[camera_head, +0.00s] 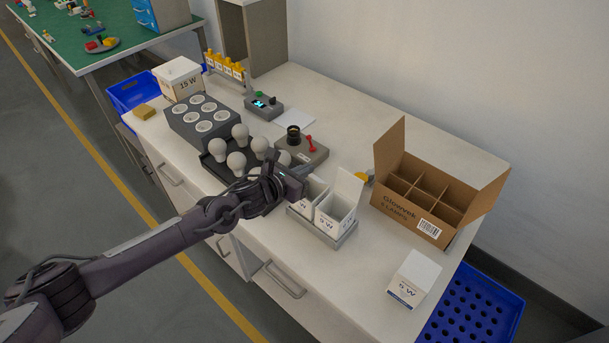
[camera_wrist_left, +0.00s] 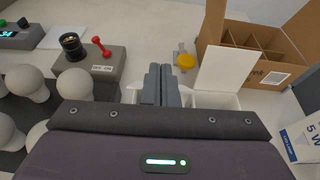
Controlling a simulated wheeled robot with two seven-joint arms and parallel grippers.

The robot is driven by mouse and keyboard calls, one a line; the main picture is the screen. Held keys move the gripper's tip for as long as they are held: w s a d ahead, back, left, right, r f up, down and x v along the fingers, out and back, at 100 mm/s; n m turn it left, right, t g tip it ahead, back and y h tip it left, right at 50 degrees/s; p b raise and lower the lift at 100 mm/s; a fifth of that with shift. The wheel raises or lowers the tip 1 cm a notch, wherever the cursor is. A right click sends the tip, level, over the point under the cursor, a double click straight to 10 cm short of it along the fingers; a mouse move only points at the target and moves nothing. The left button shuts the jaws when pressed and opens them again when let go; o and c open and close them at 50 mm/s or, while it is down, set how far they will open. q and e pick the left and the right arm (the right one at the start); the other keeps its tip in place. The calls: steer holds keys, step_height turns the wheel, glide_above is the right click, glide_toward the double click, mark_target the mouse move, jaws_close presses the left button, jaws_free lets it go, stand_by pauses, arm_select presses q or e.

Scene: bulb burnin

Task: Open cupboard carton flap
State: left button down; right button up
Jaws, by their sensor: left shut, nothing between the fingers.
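The brown cardboard carton (camera_head: 412,218) with a divided inside stands at the right of the bench, its two end flaps raised; it also shows in the wrist view (camera_wrist_left: 285,75). Two small white cartons sit in a grey holder (camera_head: 322,232). The right one (camera_head: 331,219) has a tall white flap (camera_head: 347,187) standing up, which also shows in the wrist view (camera_wrist_left: 222,68). The left one (camera_head: 306,203) is partly hidden by my arm. My left gripper (camera_head: 306,171) is shut and empty just above and beside the left small carton. Its fingers (camera_wrist_left: 162,84) are together in the wrist view. My right gripper is not in view.
A closed white carton (camera_head: 414,279) stands at the front right. White bulbs (camera_head: 240,132) fill a dark tray left of my gripper. A grey tester (camera_head: 309,155) with a red lever lies behind it. A blue crate (camera_head: 470,310) is beyond the bench's right end. The back right bench is clear.

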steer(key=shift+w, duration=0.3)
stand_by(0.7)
